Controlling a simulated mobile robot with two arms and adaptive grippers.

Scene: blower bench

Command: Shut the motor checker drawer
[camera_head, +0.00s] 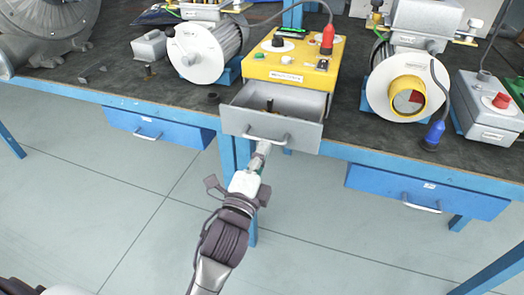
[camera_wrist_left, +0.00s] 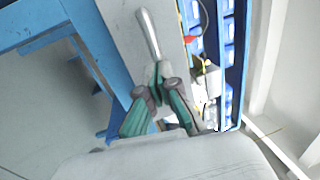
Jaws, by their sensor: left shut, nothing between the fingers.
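The yellow motor checker (camera_head: 293,65) stands on the bench top, with its grey drawer (camera_head: 300,132) pulled out toward me past the bench edge. Small dark and brass-coloured items show inside the drawer. The drawer's bar handle (camera_head: 266,137) is on its front face. My left gripper (camera_head: 263,150) is shut and empty, its tips close to the drawer front just below the handle. In the left wrist view the shut fingers (camera_wrist_left: 160,70) point at the metal handle (camera_wrist_left: 148,32); whether they touch it I cannot tell. My right gripper is not in view.
Blower motors with white round faces (camera_head: 195,53) stand on both sides of the checker. Blue bench drawers (camera_head: 160,127) hang under the bench top at left and right (camera_head: 428,194). A grey box with a red button (camera_head: 488,112) stands at the right. The floor in front is clear.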

